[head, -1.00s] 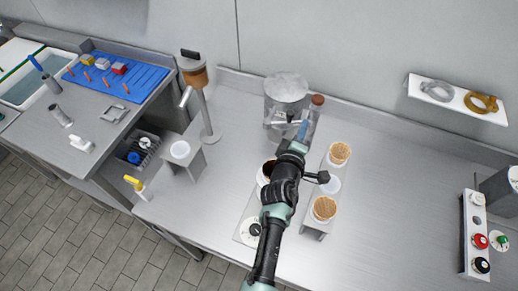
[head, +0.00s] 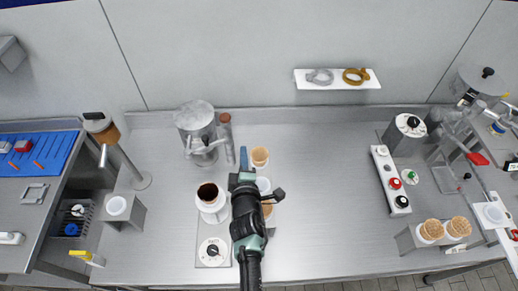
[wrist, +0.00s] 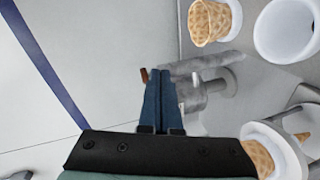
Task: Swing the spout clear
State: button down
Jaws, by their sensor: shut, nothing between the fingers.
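A grey cylindrical dispenser (head: 195,120) stands near the back wall with a grey spout-like arm (head: 204,147) at its lower front. My gripper (head: 243,152) is shut and empty, right of and in front of the dispenser, apart from the tap. The wrist view shows its blue fingers (wrist: 163,74) together. Grey pipe-like metal (wrist: 210,68) is beyond and right of them; contact cannot be told. My arm hides part of the counter.
A cup with dark contents (head: 209,194) stands left of my arm. Waffle cones (head: 260,156) stand in a holder right of it. A capped tube (head: 226,135) stands beside the dispenser.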

jog(key=d+p, duration=0.1)
jog(key=s+d+r+p, duration=0.1)
jog(key=d, duration=0.1)
jog(key=d+p, duration=0.1)
jog(key=shift+s+d+r, duration=0.15)
jog(key=shift+s+d, duration=0.05)
jog(key=shift+s, duration=0.05)
jog(key=shift+s+r, duration=0.1)
dwell(0.3)
